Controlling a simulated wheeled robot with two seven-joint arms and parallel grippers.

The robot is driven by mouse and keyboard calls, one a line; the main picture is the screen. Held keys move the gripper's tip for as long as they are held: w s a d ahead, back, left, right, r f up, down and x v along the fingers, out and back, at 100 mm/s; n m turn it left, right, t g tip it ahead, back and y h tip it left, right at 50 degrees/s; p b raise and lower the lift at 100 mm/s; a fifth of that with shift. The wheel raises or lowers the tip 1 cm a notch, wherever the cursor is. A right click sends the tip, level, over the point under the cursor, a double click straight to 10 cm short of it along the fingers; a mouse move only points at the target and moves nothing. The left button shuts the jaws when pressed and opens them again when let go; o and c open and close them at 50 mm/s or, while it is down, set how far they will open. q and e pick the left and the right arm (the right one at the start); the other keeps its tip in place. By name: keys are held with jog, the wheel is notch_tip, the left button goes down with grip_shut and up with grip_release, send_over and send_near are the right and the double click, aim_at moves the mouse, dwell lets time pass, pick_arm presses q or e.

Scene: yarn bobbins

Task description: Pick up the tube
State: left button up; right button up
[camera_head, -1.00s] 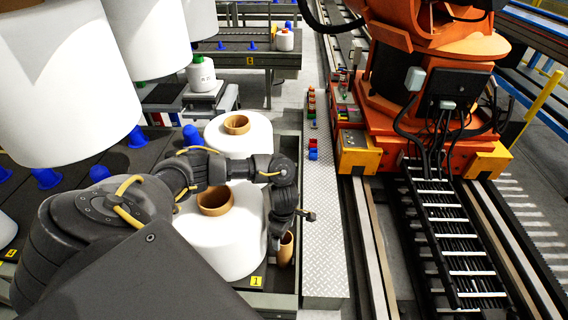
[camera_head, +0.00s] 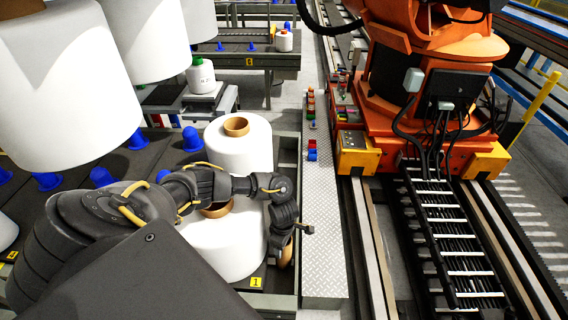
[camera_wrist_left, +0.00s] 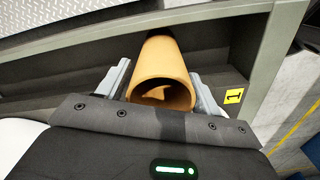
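The tan cardboard tube (camera_head: 287,254) stands in the narrow trough beside the front white bobbin, partly hidden behind my left gripper in the head view. In the left wrist view the tube (camera_wrist_left: 162,72) sits between the two fingers with its hollow end facing the camera. My left gripper (camera_wrist_left: 162,82) is open, with one finger on each side of the tube. Narrow gaps seem to show between fingers and tube; contact is unclear. My right gripper is not in view.
White yarn bobbins (camera_head: 236,150) with tan cores stand left of the trough. Large white bobbins (camera_head: 62,90) hang at the upper left. A metal walkway (camera_head: 322,225) lies to the right, then an orange robot (camera_head: 430,110) on rails. A yellow label (camera_wrist_left: 233,96) marks the trough.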

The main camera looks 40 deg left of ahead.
pick_arm(q)
jog(key=c, duration=0.9)
notch_tip(320, 180, up, 18)
jog(key=p, duration=0.2)
jog(key=shift+p, duration=0.35)
